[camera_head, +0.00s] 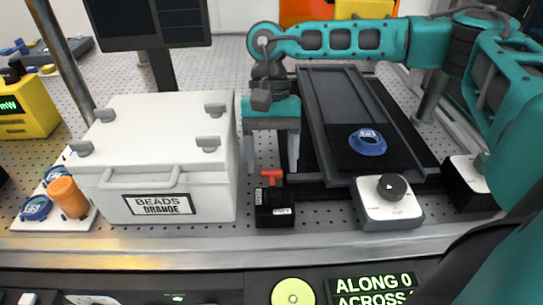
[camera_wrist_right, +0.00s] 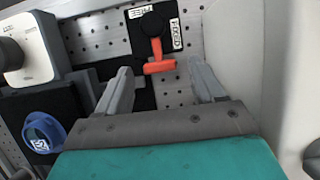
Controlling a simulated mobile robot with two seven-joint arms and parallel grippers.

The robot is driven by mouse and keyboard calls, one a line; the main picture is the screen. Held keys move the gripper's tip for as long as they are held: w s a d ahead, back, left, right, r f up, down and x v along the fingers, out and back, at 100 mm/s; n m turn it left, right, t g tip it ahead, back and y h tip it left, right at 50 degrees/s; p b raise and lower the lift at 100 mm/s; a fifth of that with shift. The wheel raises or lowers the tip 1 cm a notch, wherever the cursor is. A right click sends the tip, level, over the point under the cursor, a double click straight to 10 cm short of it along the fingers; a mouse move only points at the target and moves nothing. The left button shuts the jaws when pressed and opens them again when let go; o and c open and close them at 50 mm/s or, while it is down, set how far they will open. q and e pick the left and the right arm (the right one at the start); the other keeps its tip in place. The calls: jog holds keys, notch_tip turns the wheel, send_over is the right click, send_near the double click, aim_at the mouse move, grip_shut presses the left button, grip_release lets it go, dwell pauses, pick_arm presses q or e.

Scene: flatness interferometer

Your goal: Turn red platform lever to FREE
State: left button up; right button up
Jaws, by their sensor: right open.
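The red lever (camera_head: 272,177) has a T-shaped handle and stands on a black block (camera_head: 275,216) near the bench's front edge. In the right wrist view the lever (camera_wrist_right: 158,60) runs from a dark round pivot (camera_wrist_right: 152,25) toward my gripper. Two white labels, seemingly FREE (camera_wrist_right: 140,12) and LOCKED (camera_wrist_right: 177,35), sit on the block. My right gripper (camera_head: 270,168) points down with its fingers apart. In the wrist view the lever's handle appears between the fingertips (camera_wrist_right: 160,70), with gaps on both sides; contact is not visible. My left gripper is not in view.
A white lidded box (camera_head: 215,180) stands close left of my right gripper. To the right are a dark railed platform (camera_head: 320,110) with a blue ring (camera_head: 368,143) and a white box with a black knob (camera_head: 390,210). Perforated bench shows between them.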

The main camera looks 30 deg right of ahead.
jog(key=shift+s+f, duration=0.1)
jog(key=shift+f, duration=0.15)
jog(key=shift+c, duration=0.5)
jog(key=c, duration=1)
jog(key=shift+o, duration=0.2)
